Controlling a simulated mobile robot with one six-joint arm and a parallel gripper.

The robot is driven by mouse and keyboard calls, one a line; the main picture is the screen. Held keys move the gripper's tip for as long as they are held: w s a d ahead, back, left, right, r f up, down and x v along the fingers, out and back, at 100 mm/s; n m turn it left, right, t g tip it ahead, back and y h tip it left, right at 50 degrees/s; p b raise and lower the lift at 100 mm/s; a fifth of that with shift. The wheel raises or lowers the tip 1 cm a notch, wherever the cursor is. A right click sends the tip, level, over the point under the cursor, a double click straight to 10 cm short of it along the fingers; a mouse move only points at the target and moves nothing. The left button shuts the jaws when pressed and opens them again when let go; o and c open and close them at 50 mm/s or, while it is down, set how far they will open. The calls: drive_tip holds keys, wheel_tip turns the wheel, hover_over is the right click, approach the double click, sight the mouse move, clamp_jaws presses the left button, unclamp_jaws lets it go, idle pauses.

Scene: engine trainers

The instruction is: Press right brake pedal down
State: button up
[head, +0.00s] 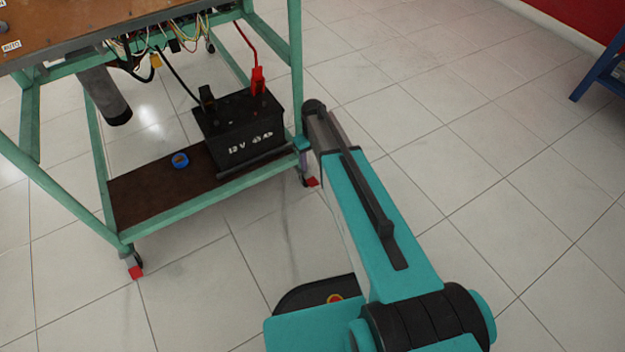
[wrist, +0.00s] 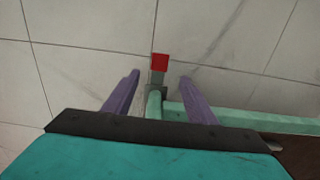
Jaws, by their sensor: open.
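The right brake pedal (head: 312,181) is a small red tab on the caster at the cart's near right corner. In the wrist view the red pedal (wrist: 160,62) lies just past the fingertips, centred between them, above pale floor tiles. My gripper (wrist: 160,76) is open and empty, with two purple fingers spread on either side of the green cart leg in the picture. I cannot tell whether a finger touches the cart. In the head view my arm hides most of the gripper. Another red pedal (head: 136,272) is on the near left caster.
Cables hang above the battery. The tiled floor to the right is clear up to a blue stand (head: 605,75).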

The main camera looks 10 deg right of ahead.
sight(313, 182)
wheel_tip(313, 182, down, 11)
drive_tip(key=b, duration=0.3)
drive_tip(key=shift+f+b, duration=0.2)
drive_tip(key=shift+b, duration=0.15)
drive_tip(key=shift+c, duration=0.6)
clamp_jaws()
